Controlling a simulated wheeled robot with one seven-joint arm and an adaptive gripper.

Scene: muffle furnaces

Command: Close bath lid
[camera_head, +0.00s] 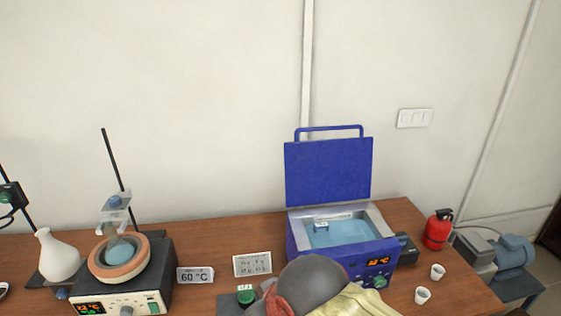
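The water bath (297,238) is a blue box with a metal rim and blue water inside, standing on the wooden table at right of centre. Its blue bath lid (328,172) stands open and upright at the back edge, with a blue handle loop (328,130) on top. The front panel (379,264) has an orange display and green-lit controls. A dark grey rounded shape (313,283) with red and yellow parts at the bottom edge hides the bath's lower left front; I cannot tell what it is. My gripper is not in view.
On the wooden table (215,240), a hotplate (150,280) with a bowl and stand, a white flask (58,257) and two signs are at left. Two white cups (437,271) and a red extinguisher (437,230) are at right. The wall is close behind the lid.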

